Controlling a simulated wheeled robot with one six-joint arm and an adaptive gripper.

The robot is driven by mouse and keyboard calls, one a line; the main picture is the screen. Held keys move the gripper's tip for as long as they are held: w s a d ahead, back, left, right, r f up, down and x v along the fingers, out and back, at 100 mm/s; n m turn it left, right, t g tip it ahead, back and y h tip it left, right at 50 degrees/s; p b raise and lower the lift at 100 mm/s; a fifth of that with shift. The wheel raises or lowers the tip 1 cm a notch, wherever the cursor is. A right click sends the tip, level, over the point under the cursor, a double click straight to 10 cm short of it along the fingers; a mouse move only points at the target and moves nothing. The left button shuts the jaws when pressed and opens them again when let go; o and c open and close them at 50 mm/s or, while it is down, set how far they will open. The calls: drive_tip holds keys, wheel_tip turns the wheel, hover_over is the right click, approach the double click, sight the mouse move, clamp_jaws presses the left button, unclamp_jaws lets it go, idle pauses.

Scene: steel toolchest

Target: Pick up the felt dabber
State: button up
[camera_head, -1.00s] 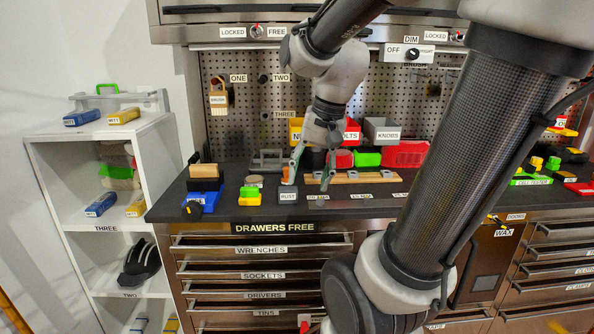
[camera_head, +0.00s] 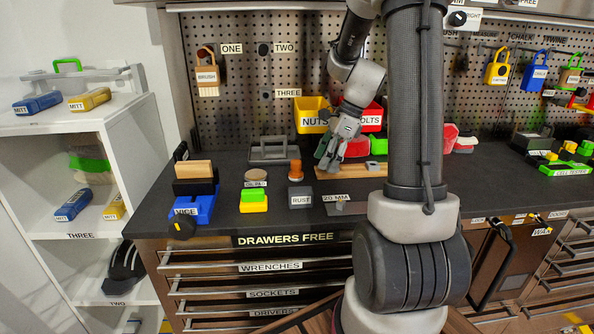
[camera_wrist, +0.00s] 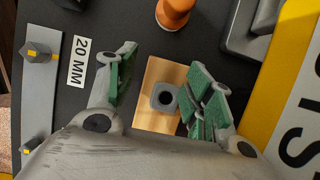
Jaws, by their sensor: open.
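An orange, round-topped knob piece (camera_head: 295,169), which looks like the felt dabber, stands upright on the dark worktop behind the grey RUST box (camera_head: 300,197). In the wrist view the orange piece (camera_wrist: 174,12) is cut by the top edge, with a pale base showing. My gripper (camera_head: 328,160) is to its right in the head view, apart from it. Nothing is held.
A blue vice (camera_head: 194,205) and a yellow-green block with a round pad (camera_head: 254,200) stand to the left. A grey tray (camera_head: 273,150) is behind the orange piece. The yellow NUTS bin (camera_head: 311,114) stands at the back. A 20 MM plate (camera_wrist: 42,95) lies left in the wrist view.

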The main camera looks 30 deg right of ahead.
sight(297, 161)
drive_tip(key=w+a, duration=0.1)
drive_tip(key=a, duration=0.1)
drive_tip(key=w+a, duration=0.1)
drive_tip(key=a, duration=0.2)
drive_tip(key=w+a, duration=0.1)
drive_tip(key=a, duration=0.1)
drive_tip(key=shift+a, duration=0.4)
drive_tip(key=shift+w+a+f, duration=0.15)
drive_tip(key=shift+a+f, duration=0.05)
drive_tip(key=shift+f, duration=0.35)
drive_tip(key=c, duration=1)
